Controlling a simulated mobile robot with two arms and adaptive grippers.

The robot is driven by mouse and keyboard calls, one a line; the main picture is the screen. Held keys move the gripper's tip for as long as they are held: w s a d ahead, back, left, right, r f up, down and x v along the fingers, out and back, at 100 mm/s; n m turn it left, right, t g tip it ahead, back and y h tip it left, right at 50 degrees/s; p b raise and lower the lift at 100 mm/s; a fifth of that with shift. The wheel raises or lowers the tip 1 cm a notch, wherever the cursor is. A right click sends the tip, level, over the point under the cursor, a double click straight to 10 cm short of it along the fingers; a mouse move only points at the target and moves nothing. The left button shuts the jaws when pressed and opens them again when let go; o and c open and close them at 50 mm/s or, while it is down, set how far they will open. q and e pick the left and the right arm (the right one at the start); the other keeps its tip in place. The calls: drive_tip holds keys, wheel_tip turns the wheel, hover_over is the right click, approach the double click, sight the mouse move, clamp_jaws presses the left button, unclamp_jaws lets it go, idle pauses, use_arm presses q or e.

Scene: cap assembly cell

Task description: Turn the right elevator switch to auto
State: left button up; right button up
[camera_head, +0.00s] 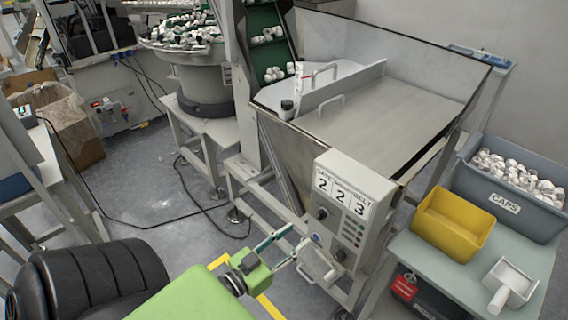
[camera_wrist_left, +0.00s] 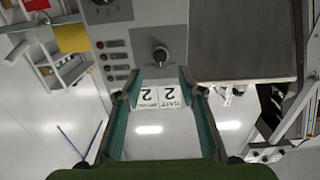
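The grey control box (camera_head: 333,185) on the hopper's front has number cards reading 2, 2, 3. It carries two dark rotary knobs: an upper-left knob (camera_head: 321,214) and a lower-right knob (camera_head: 341,254). I cannot read which is the right elevator switch or its setting. My left gripper (camera_head: 294,243) is open and empty, left of the box. In the left wrist view, one knob (camera_wrist_left: 160,55) is ahead of the open fingers (camera_wrist_left: 158,92), apart from them. Another knob (camera_wrist_left: 102,2) is cut by the top edge. My right gripper is not identifiable.
The steel hopper (camera_head: 385,108) rises behind the box. A side table at right holds a yellow bin (camera_head: 453,222), a grey crate of caps (camera_head: 465,178) and a white scoop (camera_head: 511,282). A black cable (camera_head: 150,227) crosses the floor at left.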

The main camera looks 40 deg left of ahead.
use_arm(q)
drive_tip(key=shift+s+a, duration=0.1)
drive_tip(key=shift+s, duration=1.55)
drive_tip(key=s+f+g+y, duration=0.1)
drive_tip(key=s+f+g, duration=0.3)
drive_tip(key=f, duration=1)
drive_tip(key=s+f+g, duration=0.3)
drive_tip(key=s+f, duration=0.1)
drive_tip(key=f, duration=1)
drive_tip(key=s+d+f+g, duration=0.5)
drive_tip(key=s+f, duration=0.4)
drive_tip(key=s, duration=0.2)
drive_tip(key=s+d+f+m+g, duration=0.1)
drive_tip(key=s+d+f+g, duration=0.4)
drive_tip(key=s+f, duration=0.5)
drive_tip(key=shift+s+m, duration=0.3)
drive_tip(key=shift+s, duration=0.95)
